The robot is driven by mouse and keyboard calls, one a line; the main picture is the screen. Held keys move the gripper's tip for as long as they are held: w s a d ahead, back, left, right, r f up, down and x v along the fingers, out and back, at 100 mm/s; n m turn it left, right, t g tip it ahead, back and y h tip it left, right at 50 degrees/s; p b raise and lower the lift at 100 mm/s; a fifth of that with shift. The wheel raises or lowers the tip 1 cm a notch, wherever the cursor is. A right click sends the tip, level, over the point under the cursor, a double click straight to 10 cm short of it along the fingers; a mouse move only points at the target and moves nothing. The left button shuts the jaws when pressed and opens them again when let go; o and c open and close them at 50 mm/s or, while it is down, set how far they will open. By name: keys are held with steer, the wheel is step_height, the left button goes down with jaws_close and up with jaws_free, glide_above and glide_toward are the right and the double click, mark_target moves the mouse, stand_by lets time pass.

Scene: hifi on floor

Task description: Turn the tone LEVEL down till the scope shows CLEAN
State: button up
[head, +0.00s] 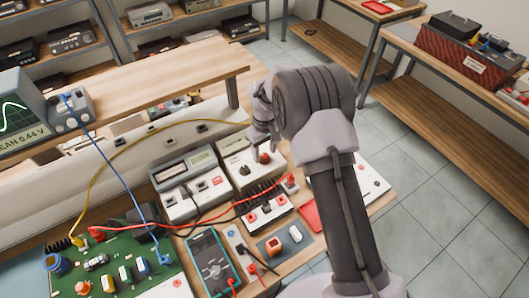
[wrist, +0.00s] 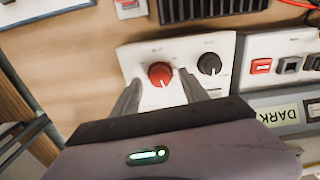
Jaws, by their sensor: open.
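The scope (head: 20,112) at the left edge of the head view shows a smooth green sine wave. Its readout is "EAN 0.44 V", with the left end cut off by the frame. The white tone box (wrist: 135,60) has a red knob (wrist: 160,73) and a black knob (wrist: 209,63); their labels are too small to read. In the head view the red knob (head: 264,157) is at the box's right side. My gripper (wrist: 161,78) is open, one finger on each side of the red knob; I cannot tell whether they touch it.
A green circuit board (head: 120,262) with red, yellow and blue leads lies at the left. A multimeter (head: 212,265) lies at the front. A black finned heatsink unit (head: 262,205) and a grey instrument (head: 182,170) stand close to the tone box. Floor (head: 420,165) is clear at right.

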step_height(320, 180, up, 16)
steer(key=p, duration=0.3)
steer(key=shift+r+p, duration=0.2)
steer(key=shift+p, duration=0.1)
step_height(320, 180, up, 5)
steer(key=m+b, duration=0.2)
steer(key=b, duration=0.1)
glide_above(265, 156)
steer(key=s+d, duration=0.2)
steer(key=s+d+r+m+t+y+b, duration=0.1)
steer(key=s+d+r+m+b, duration=0.15)
steer(key=s, duration=0.25)
steer(key=s+d+r+m+t+b, duration=0.1)
steer(key=s+d+r+t, duration=0.15)
steer(key=s+d, duration=0.2)
steer(key=s+d+f+m+t+b, duration=0.1)
steer(key=s+m+b, duration=0.1)
steer(key=s, duration=0.7)
steer(key=s+d+f+m+t+y+b, duration=0.1)
steer(key=s+d+f+m+b, duration=0.1)
steer(key=s, duration=0.8)
steer(key=m+b, duration=0.1)
steer(key=m, duration=0.1)
steer(key=shift+s+d+f+m, duration=0.15)
steer(key=shift+s+d+m, duration=0.05)
steer(key=shift+m, duration=0.15)
